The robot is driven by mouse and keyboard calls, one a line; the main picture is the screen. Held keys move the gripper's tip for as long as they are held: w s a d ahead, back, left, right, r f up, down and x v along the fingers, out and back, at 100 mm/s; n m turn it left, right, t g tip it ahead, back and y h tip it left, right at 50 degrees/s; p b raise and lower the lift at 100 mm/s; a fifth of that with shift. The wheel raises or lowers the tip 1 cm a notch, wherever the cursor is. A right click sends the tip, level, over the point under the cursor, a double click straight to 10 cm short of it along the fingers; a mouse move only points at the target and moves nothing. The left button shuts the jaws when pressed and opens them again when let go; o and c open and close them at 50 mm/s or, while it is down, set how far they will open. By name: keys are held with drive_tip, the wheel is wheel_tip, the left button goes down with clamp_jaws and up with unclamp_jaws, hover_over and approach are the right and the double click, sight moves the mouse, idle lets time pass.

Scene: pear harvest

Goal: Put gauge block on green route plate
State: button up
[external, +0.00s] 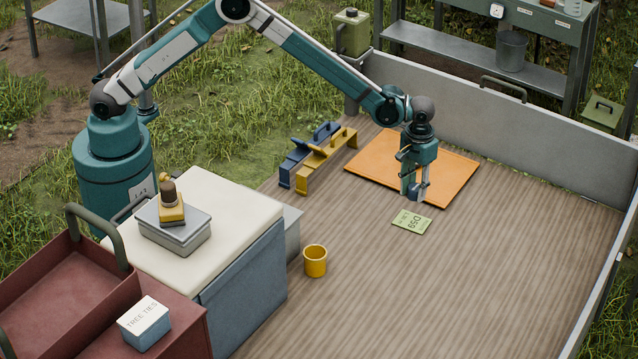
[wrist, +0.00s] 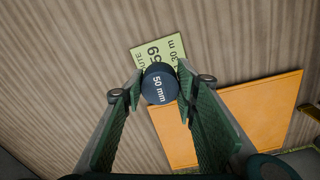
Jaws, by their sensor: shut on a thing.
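The gauge block (wrist: 159,87) is a dark blue round piece marked "50 mm". In the wrist view my gripper (wrist: 158,92) is shut on it, with a green pad on each side. The green route plate (external: 411,222) lies flat on the wooden deck, with dark print on it. In the wrist view the plate (wrist: 146,51) shows just beyond the block, which covers part of its near edge. In the external view my gripper (external: 414,192) points down above the deck, just behind the plate.
An orange mat (external: 447,178) lies behind the plate. Blue (external: 300,157) and yellow (external: 322,165) brackets stand to the left. A yellow cup (external: 315,261) stands at the front left. A grey wall (external: 470,85) edges the deck. The right of the deck is clear.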

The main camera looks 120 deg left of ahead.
drive_tip(key=shift+f, duration=0.1)
drive_tip(key=b, duration=0.1)
hover_over(412, 221)
drive_tip(key=shift+d+f, duration=0.15)
drive_tip(key=shift+f, duration=2.9)
drive_tip(key=shift+f+b, duration=0.65)
drive_tip(key=shift+f, duration=1.2)
drive_tip(key=shift+f, duration=0.15)
drive_tip(key=o, duration=0.9)
wheel_tip(412, 221, up, 12)
drive_tip(key=p, duration=0.2)
drive_tip(key=shift+p, duration=0.4)
